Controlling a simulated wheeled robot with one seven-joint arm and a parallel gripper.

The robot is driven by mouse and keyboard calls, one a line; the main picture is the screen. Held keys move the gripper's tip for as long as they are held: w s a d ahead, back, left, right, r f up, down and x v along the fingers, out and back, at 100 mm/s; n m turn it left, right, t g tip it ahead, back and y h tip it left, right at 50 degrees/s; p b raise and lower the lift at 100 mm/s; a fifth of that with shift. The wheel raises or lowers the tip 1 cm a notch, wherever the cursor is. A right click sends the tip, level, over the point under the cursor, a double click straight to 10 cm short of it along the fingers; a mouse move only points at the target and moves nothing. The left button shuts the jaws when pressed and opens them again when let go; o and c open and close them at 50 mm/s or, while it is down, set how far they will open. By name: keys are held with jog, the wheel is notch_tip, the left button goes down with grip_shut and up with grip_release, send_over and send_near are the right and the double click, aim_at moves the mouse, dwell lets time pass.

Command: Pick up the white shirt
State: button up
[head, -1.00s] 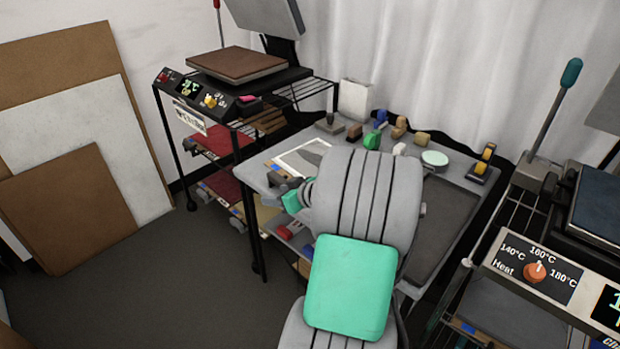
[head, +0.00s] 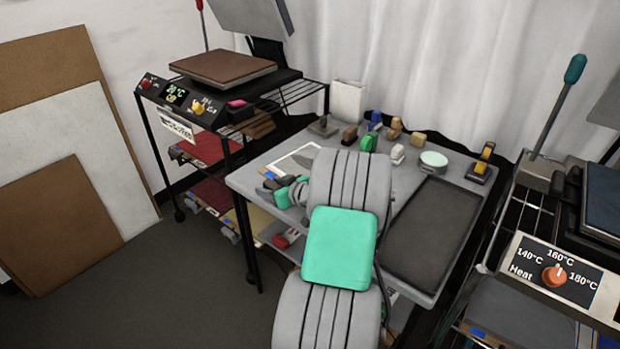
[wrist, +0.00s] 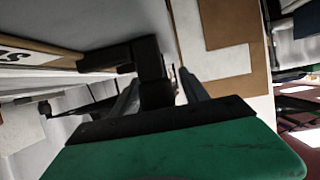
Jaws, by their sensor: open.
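I cannot make out a white shirt for certain in either view. Red folded cloth (head: 207,148) lies on a shelf under the left heat press, and more red cloth (head: 213,193) lies below it. A pale beige piece (head: 252,221) shows low behind the table leg. My gripper (head: 271,181) is at the left end of the grey table, partly hidden by my arm.
The grey table (head: 262,163) carries small blocks, a round dish (head: 433,160) and a dark tray (head: 432,225). The left heat press (head: 222,68) and right heat press (head: 560,273) flank it. Boards (head: 55,215) lean on the left wall. Floor at front left is clear.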

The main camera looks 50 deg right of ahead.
jog(key=shift+w+f, duration=0.1)
jog(key=shift+w, duration=0.25)
grip_shut()
dwell(0.3)
